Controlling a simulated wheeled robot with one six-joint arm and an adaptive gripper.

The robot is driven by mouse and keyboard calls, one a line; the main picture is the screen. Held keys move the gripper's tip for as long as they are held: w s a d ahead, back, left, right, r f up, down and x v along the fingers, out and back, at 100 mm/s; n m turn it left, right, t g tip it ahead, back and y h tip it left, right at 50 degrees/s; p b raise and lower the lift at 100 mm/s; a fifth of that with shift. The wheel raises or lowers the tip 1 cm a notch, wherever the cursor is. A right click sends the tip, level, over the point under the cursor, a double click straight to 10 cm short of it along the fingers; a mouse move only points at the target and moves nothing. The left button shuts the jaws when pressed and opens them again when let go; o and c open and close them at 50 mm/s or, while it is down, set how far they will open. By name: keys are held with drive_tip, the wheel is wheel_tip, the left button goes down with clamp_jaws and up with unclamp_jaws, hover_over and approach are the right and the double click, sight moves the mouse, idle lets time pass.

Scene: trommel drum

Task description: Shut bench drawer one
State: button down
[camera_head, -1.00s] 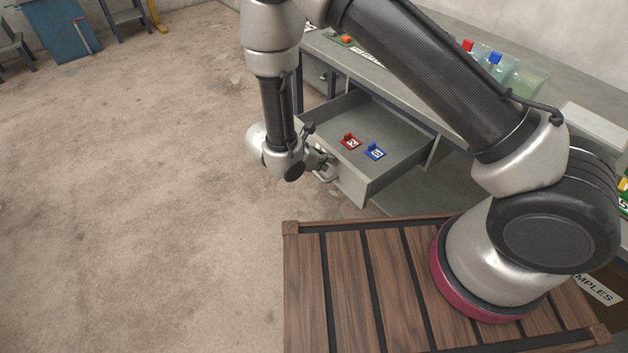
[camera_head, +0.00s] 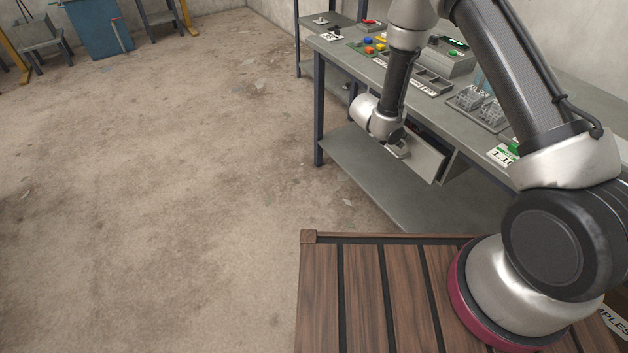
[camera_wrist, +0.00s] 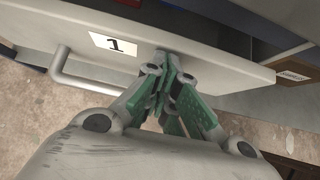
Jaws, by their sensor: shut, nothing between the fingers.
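Bench drawer one shows its pale grey front (camera_head: 425,160) under the bench top in the head view, still standing out somewhat from the bench. In the wrist view the drawer front (camera_wrist: 210,62) carries a white label with "1" (camera_wrist: 113,45) and a bar handle (camera_wrist: 75,80) at the left. My gripper (camera_wrist: 168,62) is shut and empty, its fingertips at the drawer front right of the label, seemingly touching it. In the head view my gripper is mostly hidden behind my wrist. Most of the drawer's inside is hidden.
The bench top (camera_head: 455,100) holds coloured buttons (camera_head: 375,42), a rack of clear items (camera_head: 478,105) and a grey box (camera_head: 447,60). A lower shelf (camera_head: 375,185) lies below the drawer.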

drive_tip(key=shift+w+d, duration=0.75)
drive_tip(key=shift+d, duration=0.35)
drive_tip(key=shift+w+r, duration=0.1)
drive_tip(key=shift+r, duration=0.05)
